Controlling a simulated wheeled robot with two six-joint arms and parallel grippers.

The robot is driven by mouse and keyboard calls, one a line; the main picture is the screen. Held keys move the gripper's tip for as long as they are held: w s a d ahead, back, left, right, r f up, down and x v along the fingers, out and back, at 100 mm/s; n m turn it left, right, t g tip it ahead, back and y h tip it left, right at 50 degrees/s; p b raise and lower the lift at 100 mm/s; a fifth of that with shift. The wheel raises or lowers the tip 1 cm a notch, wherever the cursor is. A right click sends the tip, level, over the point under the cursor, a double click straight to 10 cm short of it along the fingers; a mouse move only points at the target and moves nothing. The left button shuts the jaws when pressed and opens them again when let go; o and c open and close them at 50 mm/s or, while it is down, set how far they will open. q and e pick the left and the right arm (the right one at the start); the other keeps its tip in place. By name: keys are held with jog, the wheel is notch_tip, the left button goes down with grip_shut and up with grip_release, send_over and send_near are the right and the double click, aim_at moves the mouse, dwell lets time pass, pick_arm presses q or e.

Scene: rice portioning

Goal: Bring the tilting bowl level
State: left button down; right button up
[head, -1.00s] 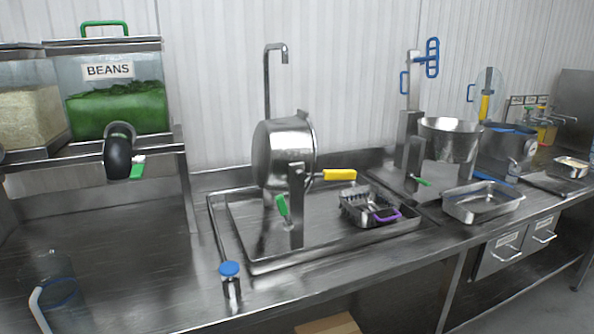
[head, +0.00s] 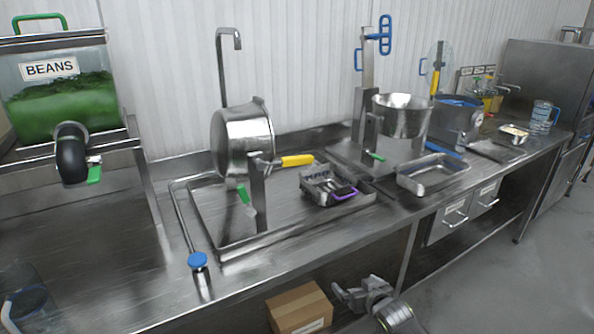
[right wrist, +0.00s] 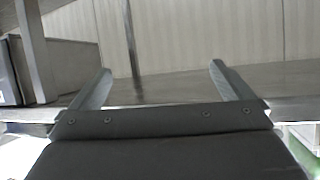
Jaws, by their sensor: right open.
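The tilting bowl (head: 238,140) is a shiny steel pot on an upright steel post (head: 259,198) over a sink-like tray in the head view. It is tipped, with its rim side turned to the right. A yellow handle (head: 297,160) points right from the pivot, and a green lever (head: 246,195) hangs by the post. My right gripper (head: 357,288) is low in front of the counter, right of the bowl and well apart from it. In the right wrist view its two fingers (right wrist: 160,85) are spread with nothing between them. My left gripper is not in view.
The steel tray (head: 216,243) under the bowl holds a dark basket with a purple handle (head: 343,193). A cardboard box (head: 300,308) sits below the counter beside my right gripper. Another steel bowl (head: 402,117) stands farther right.

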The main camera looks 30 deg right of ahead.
jog(key=w+a+r+t+y+p, duration=0.1)
jog(key=w+r+t, duration=0.1)
jog(key=r, duration=0.7)
jog(key=w+a+r+t+p, duration=0.1)
jog(key=w+a+r, duration=0.1)
jog(key=r, duration=0.7)
jog(key=n+t+y, duration=0.2)
send_near(299, 162)
jog(key=w+p, duration=0.1)
jog(key=w, duration=0.3)
jog(key=w+p, duration=0.1)
jog(key=w, duration=0.4)
jog(key=shift+w+a+f, duration=0.2)
jog(key=shift+a, duration=0.05)
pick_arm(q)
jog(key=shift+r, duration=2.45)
pick_arm(e)
jog(key=shift+w, duration=0.8)
jog(key=c, duration=1.2)
